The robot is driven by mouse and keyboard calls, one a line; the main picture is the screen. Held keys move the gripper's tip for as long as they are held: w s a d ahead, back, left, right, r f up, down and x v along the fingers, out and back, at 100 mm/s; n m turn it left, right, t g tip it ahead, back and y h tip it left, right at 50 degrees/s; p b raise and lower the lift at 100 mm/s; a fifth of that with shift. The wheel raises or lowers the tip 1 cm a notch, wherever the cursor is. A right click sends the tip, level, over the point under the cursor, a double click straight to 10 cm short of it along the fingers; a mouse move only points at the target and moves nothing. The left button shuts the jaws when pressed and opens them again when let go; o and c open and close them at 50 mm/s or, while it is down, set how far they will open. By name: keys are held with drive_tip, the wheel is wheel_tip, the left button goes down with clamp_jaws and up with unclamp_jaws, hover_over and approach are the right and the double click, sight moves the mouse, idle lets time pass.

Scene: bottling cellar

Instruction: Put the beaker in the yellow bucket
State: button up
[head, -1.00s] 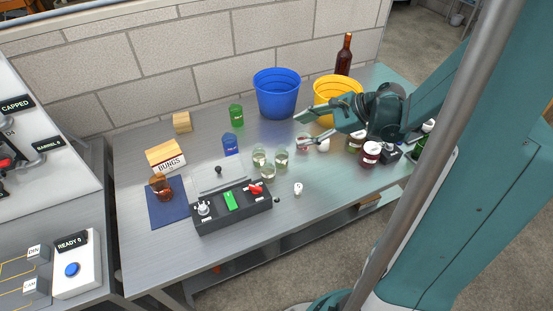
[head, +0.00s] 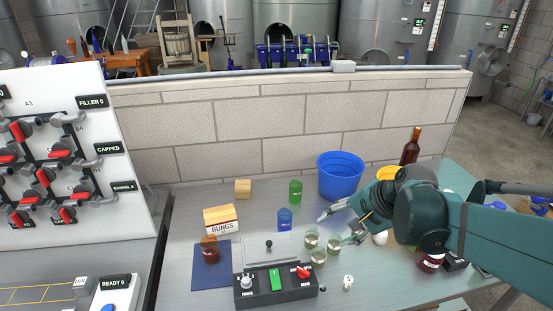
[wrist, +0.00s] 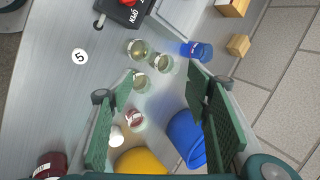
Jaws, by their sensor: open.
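Three clear glass vessels with pale contents stand close together mid-table: a left one (head: 311,238), a right one (head: 334,243) and a front one (head: 318,256). They also show in the wrist view, one of them (wrist: 138,48) beyond my fingertips. I cannot tell for sure which vessel is the beaker. My gripper (head: 337,228) is open and empty, its fingers spread just behind the glasses; the wrist view shows both fingers apart (wrist: 160,82). The yellow bucket (head: 386,173) is partly hidden behind my arm; its rim shows low in the wrist view (wrist: 140,160).
A blue bucket (head: 341,176) stands behind my gripper, with a dark bottle (head: 411,147) to the right. A blue cup (head: 285,219), green cup (head: 295,190), bungs box (head: 220,219) and switch panel (head: 275,286) surround the glasses. An amber vessel (head: 210,250) sits on a blue mat.

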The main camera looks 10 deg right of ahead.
drive_tip(key=s+a+r+n+t+h, duration=0.1)
drive_tip(key=s+a+r+n, duration=0.1)
drive_tip(key=s+n, duration=0.3)
drive_tip(key=s+a+r+n+h, duration=0.2)
drive_tip(key=s+a+r+n, duration=0.1)
drive_tip(key=n, duration=0.4)
drive_tip(key=shift+s+a+t, duration=0.4)
drive_tip(key=shift+s+a, duration=0.35)
drive_tip(key=shift+s, duration=0.4)
drive_tip(key=shift+c, duration=1)
drive_tip(key=shift+w, duration=0.1)
